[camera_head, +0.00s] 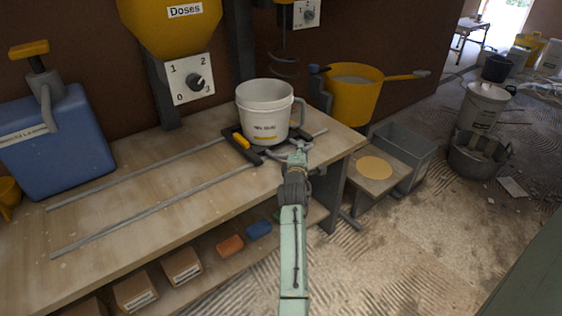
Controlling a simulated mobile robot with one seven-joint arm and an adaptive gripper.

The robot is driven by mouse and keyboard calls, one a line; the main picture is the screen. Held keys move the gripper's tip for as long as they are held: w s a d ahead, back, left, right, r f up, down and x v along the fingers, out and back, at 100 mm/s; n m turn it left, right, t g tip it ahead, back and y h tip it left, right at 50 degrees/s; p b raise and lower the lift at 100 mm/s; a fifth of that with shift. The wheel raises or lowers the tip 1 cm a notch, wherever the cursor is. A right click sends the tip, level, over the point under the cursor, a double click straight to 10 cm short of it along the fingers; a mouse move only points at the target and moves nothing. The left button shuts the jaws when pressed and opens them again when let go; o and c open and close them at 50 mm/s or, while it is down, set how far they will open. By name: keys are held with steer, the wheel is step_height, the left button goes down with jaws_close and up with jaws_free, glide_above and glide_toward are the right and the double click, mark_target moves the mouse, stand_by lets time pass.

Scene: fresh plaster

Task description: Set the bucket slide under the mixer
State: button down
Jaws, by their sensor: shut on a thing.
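The bucket slide (257,158) is a dark frame with a yellow piece, sitting on two metal rails near the right end of the workbench. A white bucket (266,126) stands upright on it; its inside looks empty from here. My gripper (297,152) is shut at the front right edge of the slide, just beside the bucket; my arm partly hides the contact. The mixer (304,13), with a dial and a dark whisk (286,66), hangs above and behind the bucket. I cannot tell whether the whisk lines up with the bucket.
The yellow dose hopper (170,30) with its dial (190,80) stands over the rails (140,173) to the left. A blue jug (60,140) is at the far left. A yellow tub (354,100) stands right of the bucket. The rails left of the slide are clear.

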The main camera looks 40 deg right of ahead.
steer(key=d+b, duration=0.2)
steer(key=d, duration=0.6)
steer(key=shift+w+d, duration=0.15)
steer(key=shift+d, duration=0.05)
steer(key=shift+d+r, duration=0.2)
steer(key=shift+d, duration=0.05)
steer(key=c, duration=1.7)
jaws_free()
steer(key=shift+d+f, duration=0.1)
steer(key=shift+d, duration=0.05)
steer(key=shift+o, duration=0.7)
steer(key=shift+s+a, duration=0.25)
steer(key=shift+a, duration=0.1)
steer(key=v, duration=1.1)
